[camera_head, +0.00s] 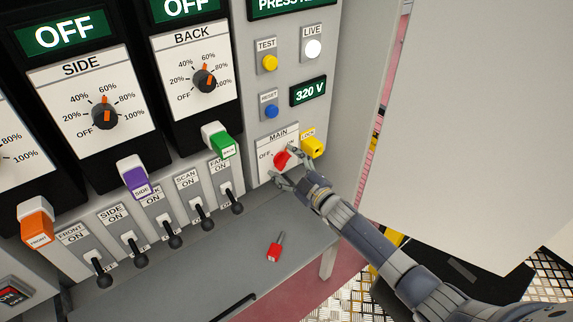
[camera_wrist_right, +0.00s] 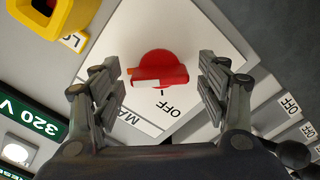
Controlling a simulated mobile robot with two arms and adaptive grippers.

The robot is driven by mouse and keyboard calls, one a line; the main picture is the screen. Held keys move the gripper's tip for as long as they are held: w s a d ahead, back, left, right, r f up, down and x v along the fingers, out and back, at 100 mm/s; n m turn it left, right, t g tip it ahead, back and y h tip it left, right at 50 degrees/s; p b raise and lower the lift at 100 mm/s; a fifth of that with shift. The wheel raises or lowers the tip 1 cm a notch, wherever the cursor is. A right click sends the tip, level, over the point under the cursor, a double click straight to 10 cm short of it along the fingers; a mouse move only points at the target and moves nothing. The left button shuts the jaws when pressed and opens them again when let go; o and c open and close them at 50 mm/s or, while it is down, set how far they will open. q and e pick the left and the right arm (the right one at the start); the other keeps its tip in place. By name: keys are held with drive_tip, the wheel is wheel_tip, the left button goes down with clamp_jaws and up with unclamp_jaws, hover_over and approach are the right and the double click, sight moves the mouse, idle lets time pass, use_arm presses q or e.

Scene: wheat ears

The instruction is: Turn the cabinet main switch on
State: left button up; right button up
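The cabinet main switch is a red rotary knob (camera_head: 283,159) on a white plate (camera_head: 265,161) marked MAIN and OFF, at the lower right of the cabinet front. In the right wrist view the red knob (camera_wrist_right: 160,70) sits between my right gripper's fingers (camera_wrist_right: 172,80), with a gap on both sides. My right gripper (camera_head: 286,176) is open at the plate, and its fingers partly cover the knob in the head view. My left gripper is not in view.
A yellow lock (camera_head: 313,147) sits just right of the knob. A red key-like piece (camera_head: 275,248) lies on the grey ledge (camera_head: 200,275) below. Several black toggle levers line the panel at left. A TEST button (camera_head: 270,62) and a 320 V display (camera_head: 308,91) are above.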

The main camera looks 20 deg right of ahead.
drive_tip(key=v, duration=1.2)
idle(0.4)
